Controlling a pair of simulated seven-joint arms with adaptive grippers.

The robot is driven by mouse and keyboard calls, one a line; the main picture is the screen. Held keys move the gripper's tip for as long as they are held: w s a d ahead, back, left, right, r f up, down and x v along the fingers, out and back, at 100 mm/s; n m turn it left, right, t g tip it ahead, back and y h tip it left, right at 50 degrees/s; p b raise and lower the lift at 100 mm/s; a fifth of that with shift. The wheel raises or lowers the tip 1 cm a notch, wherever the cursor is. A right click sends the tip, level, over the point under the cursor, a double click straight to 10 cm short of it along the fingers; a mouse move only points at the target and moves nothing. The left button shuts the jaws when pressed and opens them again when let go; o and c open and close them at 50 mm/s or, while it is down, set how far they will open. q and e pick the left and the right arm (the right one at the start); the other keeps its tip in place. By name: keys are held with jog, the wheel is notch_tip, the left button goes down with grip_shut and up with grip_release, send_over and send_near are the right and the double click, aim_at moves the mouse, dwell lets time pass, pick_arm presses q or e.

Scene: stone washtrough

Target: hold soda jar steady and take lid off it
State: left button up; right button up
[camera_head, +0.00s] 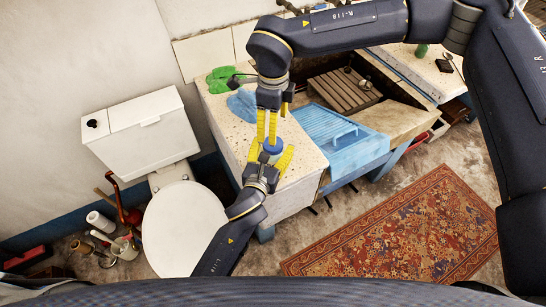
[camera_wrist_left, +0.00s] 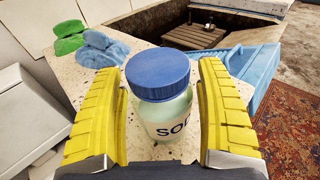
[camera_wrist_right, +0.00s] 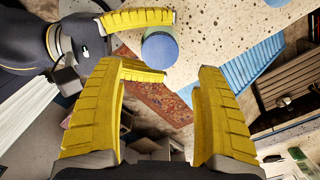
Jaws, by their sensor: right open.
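The soda jar (camera_wrist_left: 168,122) is pale with dark lettering and stands upright on the speckled stone counter. Its blue lid (camera_wrist_left: 158,72) is on it; the lid also shows in the head view (camera_head: 272,146) and the right wrist view (camera_wrist_right: 160,48). My left gripper (camera_head: 272,158) is open, with one yellow finger on each side of the jar and a narrow gap showing on both sides in the left wrist view. My right gripper (camera_head: 268,138) is open and empty, its fingers coming down from behind, close to the lid. The jar's body is mostly hidden in the head view.
A green cloth (camera_head: 219,79) and a blue cloth (camera_head: 242,104) lie on the speckled counter (camera_head: 222,118). A blue washboard (camera_head: 330,135) leans at the trough beside a wooden slatted rack (camera_head: 345,90). A toilet (camera_head: 185,225) stands left; a patterned rug (camera_head: 400,235) lies right.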

aim_at(265, 147)
pick_arm(q)
jog(key=c, duration=1.5)
grip_shut()
pick_arm(e)
jog(key=shift+s+f, duration=0.15)
jog(key=shift+f, duration=0.1)
jog(key=shift+s+a+f+g+y, duration=0.3)
jog(key=shift+s+a+f+g, duration=0.1)
jog(key=shift+s+a+f, duration=0.45)
jog(key=m, duration=1.3)
jog(key=shift+w+a+r, duration=0.15)
jog(key=shift+w+a, duration=0.1)
jog(key=shift+a, duration=0.1)
jog(key=m, duration=0.5)
jog(key=shift+w+d+r, duration=0.15)
jog(key=shift+r, duration=0.1)
jog(key=m, duration=0.6)
jog(key=shift+w+d+r+m+t, duration=0.3)
jog(key=shift+w+r, duration=0.05)
jog(key=m, duration=0.4)
jog(key=shift+w+d+r+m, duration=0.25)
jog(key=shift+d+r+m, duration=0.05)
jog(key=shift+r+m, duration=0.1)
jog(key=m, duration=0.6)
jog(key=shift+d, duration=0.4)
jog(key=shift+s+f+m, duration=0.1)
jog(key=shift+f+m, duration=0.2)
jog(key=shift+f, duration=3.75)
